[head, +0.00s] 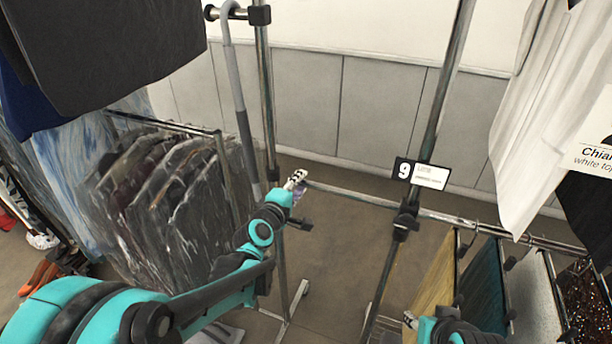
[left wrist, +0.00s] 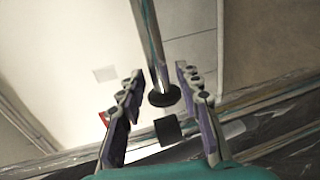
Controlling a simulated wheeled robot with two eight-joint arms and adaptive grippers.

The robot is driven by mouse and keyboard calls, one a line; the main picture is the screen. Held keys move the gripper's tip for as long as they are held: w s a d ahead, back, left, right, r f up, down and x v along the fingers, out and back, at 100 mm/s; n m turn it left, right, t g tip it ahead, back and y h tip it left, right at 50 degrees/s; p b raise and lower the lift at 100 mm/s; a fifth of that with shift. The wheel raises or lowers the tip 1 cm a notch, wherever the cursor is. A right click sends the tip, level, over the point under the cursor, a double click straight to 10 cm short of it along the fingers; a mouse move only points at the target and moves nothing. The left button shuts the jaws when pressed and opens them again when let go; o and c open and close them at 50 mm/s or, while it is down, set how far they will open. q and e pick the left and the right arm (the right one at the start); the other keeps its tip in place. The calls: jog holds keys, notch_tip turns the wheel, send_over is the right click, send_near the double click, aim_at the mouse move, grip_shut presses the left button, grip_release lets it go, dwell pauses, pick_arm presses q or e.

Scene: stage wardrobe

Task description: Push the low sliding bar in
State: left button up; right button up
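The low sliding bar (head: 350,194) is a thin chrome tube that runs from my left gripper to the right, past the middle upright. In the left wrist view the bar (left wrist: 150,45) ends in a round black cap (left wrist: 163,96). My left gripper (head: 296,179) is at the bar's left end. In the left wrist view its open fingers (left wrist: 162,98) stand on both sides of the cap, with gaps; I cannot tell the depth between them. My right gripper (head: 411,320) shows only in part at the bottom, and its opening is hidden.
The middle upright (head: 440,95) carries a "9" sign (head: 421,174). A left upright (head: 266,90) stands close behind my left gripper. Dark garments (head: 165,200) hang at left. Boards or fabrics (head: 482,285) hang at lower right, with a white garment (head: 545,110) above.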

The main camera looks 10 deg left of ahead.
pick_arm(q)
jog(key=b+x, duration=0.1)
jog(key=x, duration=0.4)
jog(key=shift+w+f, duration=0.1)
jog(key=shift+w, duration=0.1)
grip_shut()
